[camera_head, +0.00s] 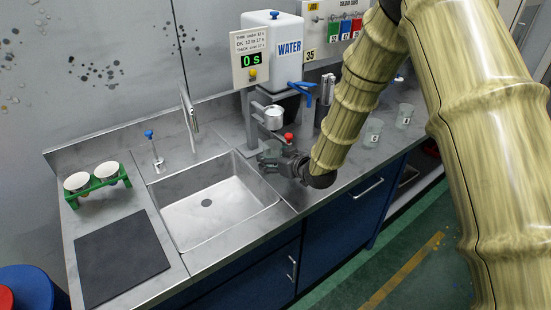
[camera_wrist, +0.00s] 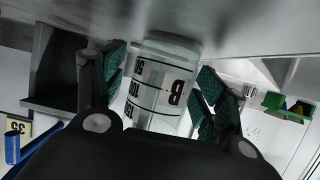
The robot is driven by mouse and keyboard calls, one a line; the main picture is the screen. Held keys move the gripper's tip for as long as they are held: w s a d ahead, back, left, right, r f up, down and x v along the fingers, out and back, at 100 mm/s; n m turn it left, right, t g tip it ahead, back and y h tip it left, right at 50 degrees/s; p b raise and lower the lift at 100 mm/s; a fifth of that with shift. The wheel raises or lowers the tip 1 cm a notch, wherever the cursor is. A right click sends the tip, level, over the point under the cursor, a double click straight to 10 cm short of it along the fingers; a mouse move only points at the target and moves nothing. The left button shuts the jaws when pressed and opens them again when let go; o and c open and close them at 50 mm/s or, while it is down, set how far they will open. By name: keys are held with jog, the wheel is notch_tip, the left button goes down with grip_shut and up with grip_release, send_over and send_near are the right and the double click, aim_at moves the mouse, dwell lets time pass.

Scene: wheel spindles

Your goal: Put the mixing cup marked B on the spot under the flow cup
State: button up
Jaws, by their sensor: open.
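My gripper (camera_head: 272,161) is over the counter at the right rim of the sink, low beside the flow cup's stand. The flow cup (camera_head: 274,118) is a small pale cup held on the stand above it. In the wrist view, the clear mixing cup marked B (camera_wrist: 160,85) is between the open, green-padded fingers of my gripper (camera_wrist: 165,98). Its base end is toward the grey counter, and it appears to stand there. The fingers are on either side of it, with no clear grip. My gripper hides this cup in the head view. The spot under the flow cup cannot be made out.
A red knob (camera_head: 288,136) is close above my gripper. Two other clear cups (camera_head: 373,132) (camera_head: 404,116) stand on the counter to the right. The sink (camera_head: 215,205) is open at left. The water tank (camera_head: 273,45) and timer display (camera_head: 250,59) are behind.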

jog(key=b+v, duration=0.2)
jog(key=v, duration=1)
jog(key=shift+d, duration=0.15)
jog(key=shift+s, duration=0.1)
jog(key=shift+c, duration=0.5)
